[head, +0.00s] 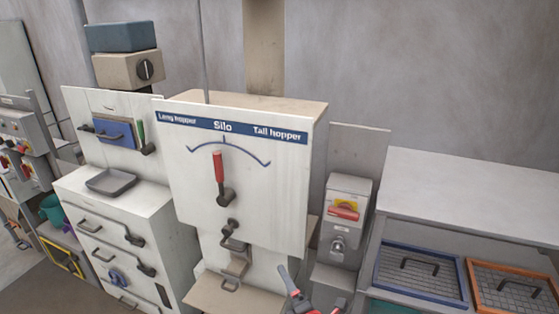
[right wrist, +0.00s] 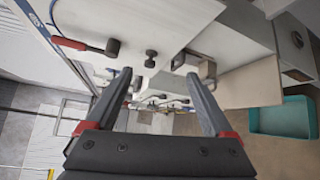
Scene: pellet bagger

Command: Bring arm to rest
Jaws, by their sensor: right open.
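My right gripper (head: 312,290) shows at the bottom of the head view, low in front of the silo cabinet. In the right wrist view its two dark fingers (right wrist: 163,100) with red bases stand apart, with nothing between them. The silo panel (head: 270,190) is white, with a blue label strip reading "Silo" and "Tall hopper" at right. Its red-handled lever (head: 218,170) stands almost upright, leaning slightly left. The lever also shows at the upper left of the right wrist view (right wrist: 72,43), apart from the fingers. My left gripper is in neither view.
A grey switch box (head: 347,215) with a red and yellow switch stands right of the silo. Blue (head: 464,283) and orange (head: 550,273) framed trays lie in the right bench. A drawer cabinet (head: 110,220) stands left. A teal bin (right wrist: 285,118) shows at right in the wrist view.

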